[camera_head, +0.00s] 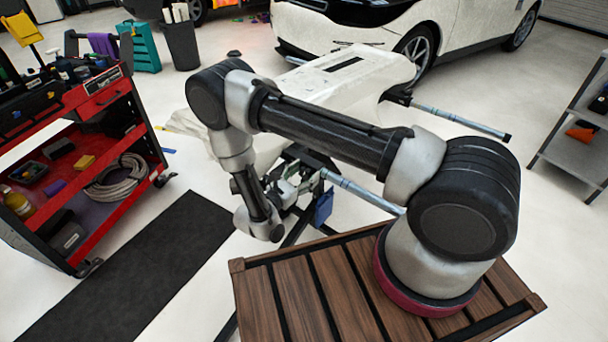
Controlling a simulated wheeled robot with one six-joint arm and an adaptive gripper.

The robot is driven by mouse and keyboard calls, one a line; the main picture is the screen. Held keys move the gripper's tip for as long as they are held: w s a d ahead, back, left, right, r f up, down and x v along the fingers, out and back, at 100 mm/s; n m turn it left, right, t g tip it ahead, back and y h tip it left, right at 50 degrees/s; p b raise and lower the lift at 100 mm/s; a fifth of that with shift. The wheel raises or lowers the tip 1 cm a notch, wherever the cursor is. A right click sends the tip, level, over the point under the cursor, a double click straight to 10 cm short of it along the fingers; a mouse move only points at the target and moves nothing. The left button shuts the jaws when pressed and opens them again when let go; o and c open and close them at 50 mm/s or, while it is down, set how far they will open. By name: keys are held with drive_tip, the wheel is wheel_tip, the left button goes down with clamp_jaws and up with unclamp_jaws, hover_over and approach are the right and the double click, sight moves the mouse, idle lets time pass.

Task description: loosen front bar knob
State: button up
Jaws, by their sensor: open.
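The near metal bar (362,192) of the panel stand runs from the stand's dark frame toward the lower right, passing behind my arm. Its knob cannot be made out clearly; the area around the bar's inner end is small and cluttered. My gripper (305,181) is beside that inner end, below my wrist, and points right toward the bar. It is open. I cannot tell whether its fingers are around a knob or only near one. A blue piece (323,207) hangs just below the bar's inner end.
A white panel (345,75) lies on the stand behind my arm. A far bar (460,120) sticks out right. A red tool cart (100,150) stands left, a grey shelf (575,150) right, a white car (380,25) behind. A black mat (135,270) covers open floor.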

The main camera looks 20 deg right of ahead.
drive_tip(key=c, duration=1)
